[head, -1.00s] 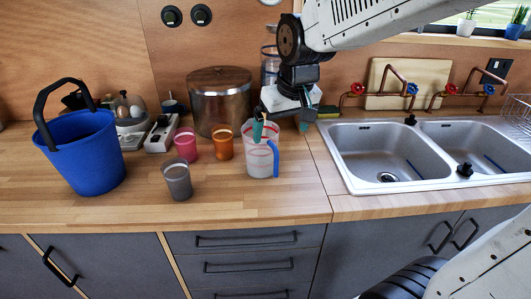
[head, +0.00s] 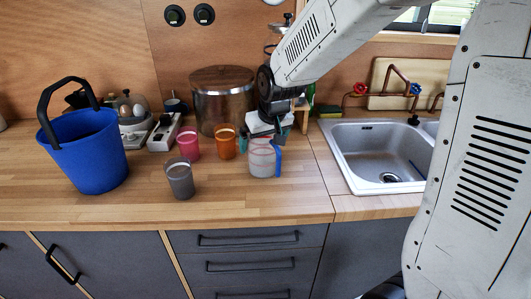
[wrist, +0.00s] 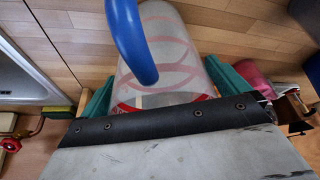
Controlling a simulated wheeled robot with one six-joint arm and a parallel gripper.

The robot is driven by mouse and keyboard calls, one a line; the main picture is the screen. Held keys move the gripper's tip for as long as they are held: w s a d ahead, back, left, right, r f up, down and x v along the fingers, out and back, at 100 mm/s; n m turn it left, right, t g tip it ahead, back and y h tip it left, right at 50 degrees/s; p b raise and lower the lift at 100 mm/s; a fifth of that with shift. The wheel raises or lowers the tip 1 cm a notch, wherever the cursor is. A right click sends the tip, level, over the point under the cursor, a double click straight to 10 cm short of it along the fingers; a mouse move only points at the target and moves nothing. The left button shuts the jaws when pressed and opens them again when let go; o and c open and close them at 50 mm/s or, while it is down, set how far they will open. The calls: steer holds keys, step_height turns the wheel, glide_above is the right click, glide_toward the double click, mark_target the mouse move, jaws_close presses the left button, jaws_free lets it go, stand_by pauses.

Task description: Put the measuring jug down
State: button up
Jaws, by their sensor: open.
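The measuring jug (head: 261,160) is clear with red markings and a blue handle. It stands upright on the wooden counter, right of the orange cup. My gripper (head: 264,139) is at the top of the jug, with one teal finger on either side of it. In the wrist view the jug (wrist: 172,48) lies between the teal fingers, and its blue handle crosses the picture's upper middle. My gripper (wrist: 166,95) is open around the jug. Whether either finger touches the jug I cannot tell. My gripper's body hides part of the jug in the wrist view.
A grey cup (head: 180,180), a pink cup (head: 188,145) and an orange cup (head: 224,143) stand left of the jug. A large pot (head: 222,105) is behind. A blue bucket (head: 88,155) stands far left, a sink (head: 380,155) right. The counter's front is clear.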

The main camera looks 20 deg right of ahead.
steer(key=c, duration=0.9)
steer(key=shift+r, duration=0.1)
